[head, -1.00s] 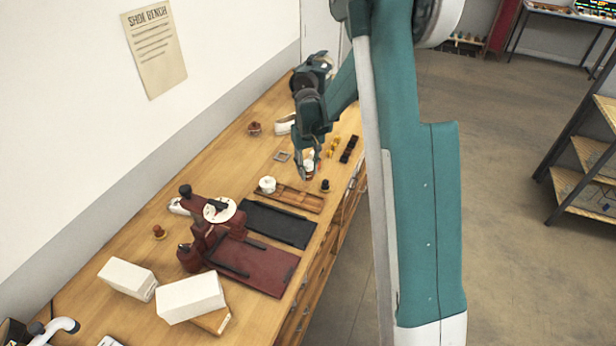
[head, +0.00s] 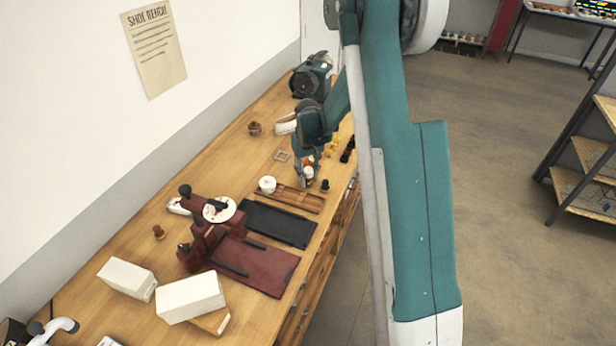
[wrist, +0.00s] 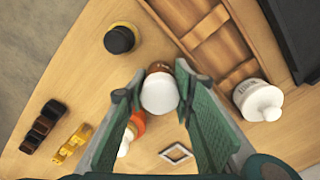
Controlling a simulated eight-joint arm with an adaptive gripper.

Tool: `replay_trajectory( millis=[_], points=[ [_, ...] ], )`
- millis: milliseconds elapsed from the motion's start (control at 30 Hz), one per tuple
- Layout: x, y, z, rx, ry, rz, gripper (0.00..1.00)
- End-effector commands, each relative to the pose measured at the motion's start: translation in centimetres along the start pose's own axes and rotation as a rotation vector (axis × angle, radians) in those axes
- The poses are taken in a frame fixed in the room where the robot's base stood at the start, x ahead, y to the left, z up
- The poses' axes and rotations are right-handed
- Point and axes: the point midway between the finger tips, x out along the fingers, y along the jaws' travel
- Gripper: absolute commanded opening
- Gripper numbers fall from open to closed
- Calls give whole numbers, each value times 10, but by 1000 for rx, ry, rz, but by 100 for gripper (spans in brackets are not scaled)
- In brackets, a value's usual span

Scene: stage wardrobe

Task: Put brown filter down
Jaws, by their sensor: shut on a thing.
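A small brown piece with a round white end, taken here as the brown filter (wrist: 160,96), sits between the fingers of my gripper (wrist: 158,80) in the wrist view. My gripper is shut on it. In the head view my gripper (head: 304,182) is low over the bench, beside the wooden tray (head: 301,200). The fingers partly hide the piece there, and I cannot tell whether it touches the bench top.
A white lidded jar (wrist: 258,100) stands by the tray and a black-capped bottle (wrist: 120,39) at its end. An orange bottle (wrist: 136,125), a square frame (wrist: 176,153), yellow blocks (wrist: 73,144) and dark blocks (wrist: 43,126) are close. Bare wood lies between them.

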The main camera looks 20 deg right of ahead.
Motion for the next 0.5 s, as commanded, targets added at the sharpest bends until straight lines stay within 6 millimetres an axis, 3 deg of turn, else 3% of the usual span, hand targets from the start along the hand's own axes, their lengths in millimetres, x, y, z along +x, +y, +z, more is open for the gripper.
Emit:
replay_trajectory(
  millis=[67, 100, 200, 500],
  points=[
    [3, 0, 0, 0, 0, 0, 13],
    [2, 0, 0, 0, 0, 0, 29],
    [2, 0, 0, 0, 0, 0, 40],
    [2, 0, 0, 0, 0, 0, 40]
  ],
)
